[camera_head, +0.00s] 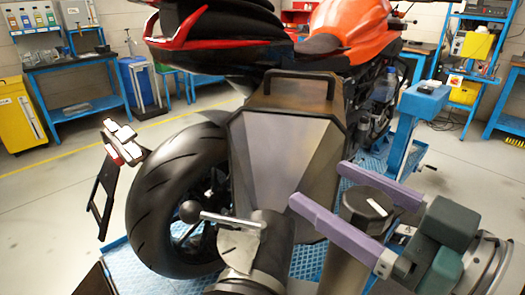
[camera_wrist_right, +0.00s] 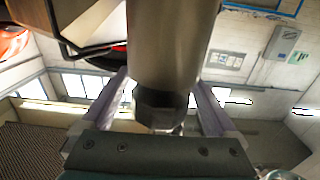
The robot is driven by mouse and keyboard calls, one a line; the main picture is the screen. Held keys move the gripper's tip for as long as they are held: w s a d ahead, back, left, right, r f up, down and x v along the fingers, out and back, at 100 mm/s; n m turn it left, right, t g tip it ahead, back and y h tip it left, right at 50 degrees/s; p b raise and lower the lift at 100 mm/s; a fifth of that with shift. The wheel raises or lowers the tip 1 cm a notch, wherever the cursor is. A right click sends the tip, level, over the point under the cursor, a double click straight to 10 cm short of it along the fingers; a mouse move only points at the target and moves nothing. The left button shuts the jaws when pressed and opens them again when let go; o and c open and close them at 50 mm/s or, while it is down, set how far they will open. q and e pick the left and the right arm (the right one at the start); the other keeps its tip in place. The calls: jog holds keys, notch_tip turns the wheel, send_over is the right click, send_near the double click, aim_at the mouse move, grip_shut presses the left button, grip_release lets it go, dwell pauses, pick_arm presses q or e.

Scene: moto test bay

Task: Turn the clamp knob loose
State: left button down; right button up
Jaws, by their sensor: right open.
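The clamp knob (camera_head: 367,208) is a black, faceted cap with a white mark, on the end of a thick metal cylinder in the head view. It also shows in the right wrist view (camera_wrist_right: 160,108), below the metal cylinder (camera_wrist_right: 172,45). My right gripper (camera_head: 326,187) has pale purple fingers, one on each side of the knob. In the right wrist view the fingers (camera_wrist_right: 161,85) stand apart with the knob between them, and a gap shows on both sides. The fingers look open, not closed on the knob. My left gripper is not in view.
A motorcycle (camera_head: 350,25) with a grey angular case (camera_head: 280,150) stands just behind the knob. A ball-ended lever (camera_head: 190,211) and a metal bracket (camera_head: 240,243) are left of my right gripper. A blue stand (camera_head: 420,105) is behind on the right. Open floor shows far right.

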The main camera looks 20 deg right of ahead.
jog(key=c, duration=1.4)
